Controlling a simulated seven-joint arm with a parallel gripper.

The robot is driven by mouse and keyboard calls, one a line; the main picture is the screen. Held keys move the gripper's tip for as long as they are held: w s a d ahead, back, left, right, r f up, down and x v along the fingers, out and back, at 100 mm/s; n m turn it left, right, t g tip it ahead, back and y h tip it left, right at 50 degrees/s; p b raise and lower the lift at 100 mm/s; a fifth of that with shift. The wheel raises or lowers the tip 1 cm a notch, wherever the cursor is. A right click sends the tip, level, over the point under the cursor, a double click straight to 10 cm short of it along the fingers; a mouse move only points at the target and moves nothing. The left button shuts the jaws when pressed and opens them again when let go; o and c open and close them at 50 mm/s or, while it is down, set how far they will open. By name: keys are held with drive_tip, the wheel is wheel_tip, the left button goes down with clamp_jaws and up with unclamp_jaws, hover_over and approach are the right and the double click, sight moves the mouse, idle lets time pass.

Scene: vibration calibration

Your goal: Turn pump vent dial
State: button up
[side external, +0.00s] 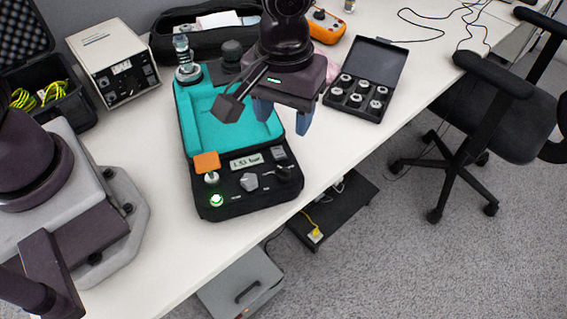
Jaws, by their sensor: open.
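The pump unit (232,113) is a teal and black case on the white table, with a control panel at its near end. The panel has a lit display (246,161) that seems to read about 1.51 bar, a light grey knob (249,182) and a black knob (284,173). The labels are too small to tell which knob is the vent dial. My gripper (281,117) is open and empty, pointing down above the right side of the unit, behind the panel and apart from the knobs. My arm hides part of the unit's far end.
A fitting (187,72) stands at the unit's far left corner. An open case of metal parts (358,97) lies right. A boxy instrument (113,62) stands back left.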

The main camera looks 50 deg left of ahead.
sight(284, 168)
wheel_tip(284, 168, down, 13)
drive_tip(key=shift+r, duration=0.1)
idle(0.3)
drive_tip(key=c, duration=0.9)
